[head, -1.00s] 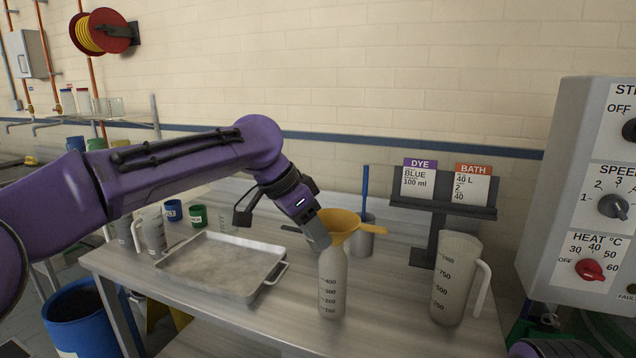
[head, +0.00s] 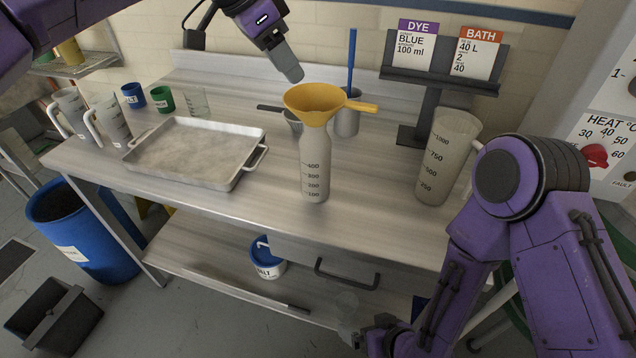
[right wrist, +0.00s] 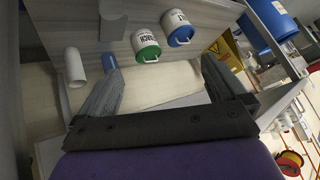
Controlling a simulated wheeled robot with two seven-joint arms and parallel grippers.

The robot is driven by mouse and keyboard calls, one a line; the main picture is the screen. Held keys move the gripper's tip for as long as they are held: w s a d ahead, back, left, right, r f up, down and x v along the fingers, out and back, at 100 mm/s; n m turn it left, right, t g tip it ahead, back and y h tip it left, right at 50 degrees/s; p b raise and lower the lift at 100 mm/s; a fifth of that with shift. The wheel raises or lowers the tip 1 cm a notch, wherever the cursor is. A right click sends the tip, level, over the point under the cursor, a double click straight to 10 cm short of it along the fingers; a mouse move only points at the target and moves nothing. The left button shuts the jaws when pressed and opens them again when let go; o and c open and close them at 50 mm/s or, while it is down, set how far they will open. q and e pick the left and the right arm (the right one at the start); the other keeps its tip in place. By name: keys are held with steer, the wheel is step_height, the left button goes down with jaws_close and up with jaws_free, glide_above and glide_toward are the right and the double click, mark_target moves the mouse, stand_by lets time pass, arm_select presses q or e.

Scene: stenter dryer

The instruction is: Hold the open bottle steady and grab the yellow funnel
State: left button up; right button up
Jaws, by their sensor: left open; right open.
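The pale, translucent bottle (head: 315,170) with graduation marks stands upright on the bench. The yellow funnel (head: 316,104) sits in its mouth, its handle pointing right. My left gripper (head: 291,72) is open and empty, just above and behind the funnel's rim, its fingers seen nearly edge-on. My right gripper (head: 356,326) is low in front of the bench, below the drawer and well away from bottle and funnel; its fingers are hard to make out in the head view. In the right wrist view its two fingers (right wrist: 165,85) are spread with nothing between them.
A metal tray (head: 195,152) lies left of the bottle, a large graduated jug (head: 447,158) right. A metal cup (head: 346,122) with a blue rod stands behind. A sign stand (head: 432,100) is at back right. The drawer handle (head: 346,276) juts from the bench front.

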steer(key=w+a+r+n+y, duration=0.1)
steer(key=a+r+n+y, duration=0.6)
steer(key=a+r+n, duration=0.45)
steer(key=m+t+h, duration=1.1)
steer(key=m+t, duration=0.1)
steer(key=m, duration=0.2)
glide_toward(316, 163)
steer(key=w, duration=0.3)
steer(key=shift+n, duration=0.35)
steer(key=w, duration=1)
steer(key=shift+w+a+r, duration=0.1)
steer(key=shift+w+a, duration=0.05)
steer(key=shift+a, duration=0.15)
steer(key=c, duration=1.2)
